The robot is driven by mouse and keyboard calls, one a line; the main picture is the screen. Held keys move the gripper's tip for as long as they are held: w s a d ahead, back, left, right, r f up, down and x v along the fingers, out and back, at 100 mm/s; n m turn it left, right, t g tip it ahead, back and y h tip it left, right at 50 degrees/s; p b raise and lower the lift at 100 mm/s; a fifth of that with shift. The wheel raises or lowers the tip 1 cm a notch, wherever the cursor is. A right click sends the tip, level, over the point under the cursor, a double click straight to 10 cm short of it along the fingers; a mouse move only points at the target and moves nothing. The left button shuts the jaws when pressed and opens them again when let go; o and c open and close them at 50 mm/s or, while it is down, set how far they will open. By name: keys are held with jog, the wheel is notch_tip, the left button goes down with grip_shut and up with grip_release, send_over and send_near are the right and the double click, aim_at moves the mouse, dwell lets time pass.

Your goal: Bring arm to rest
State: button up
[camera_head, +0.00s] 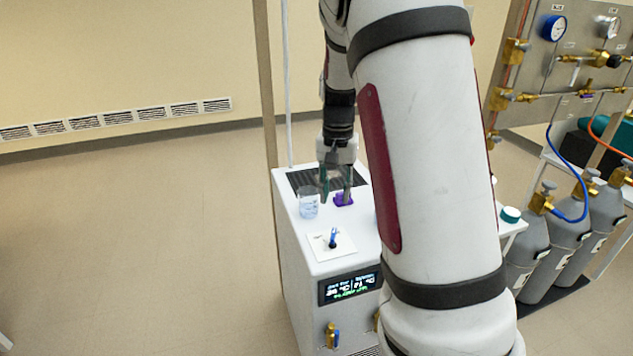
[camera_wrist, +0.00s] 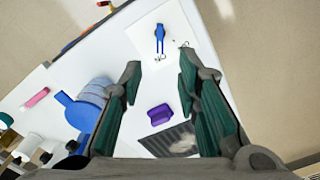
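My gripper (camera_head: 335,198) is open, pointing down over the white cabinet (camera_head: 301,239). Its two green-padded fingers also show in the wrist view (camera_wrist: 159,68), spread apart with nothing held between them. A small purple block (camera_head: 343,199) sits on the cabinet top by the fingers; in the wrist view it (camera_wrist: 160,113) lies below, in the gap between them. A clear beaker (camera_head: 309,203) stands just left of the fingers in the head view. My arm hides part of the cabinet's right side.
A blue clip-like item (camera_head: 333,238) stands on a white pad near the cabinet's front. A dark grille (camera_head: 300,180) is at its back. Grey cylinders (camera_head: 562,242) stand right. Left floor is clear.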

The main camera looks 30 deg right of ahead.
jog(key=s+a+r+n+t, duration=0.2)
jog(key=s+a+r+n, duration=0.3)
jog(key=s+a+r, duration=0.55)
jog(key=s+a+r+n+t, duration=0.2)
jog(key=s+a+n, duration=0.2)
jog(key=s+a, duration=0.5)
jog(key=s, duration=0.3)
jog(key=shift+s+a+t, duration=0.15)
jog(key=shift+a+t, duration=0.1)
jog(key=shift+t, duration=0.05)
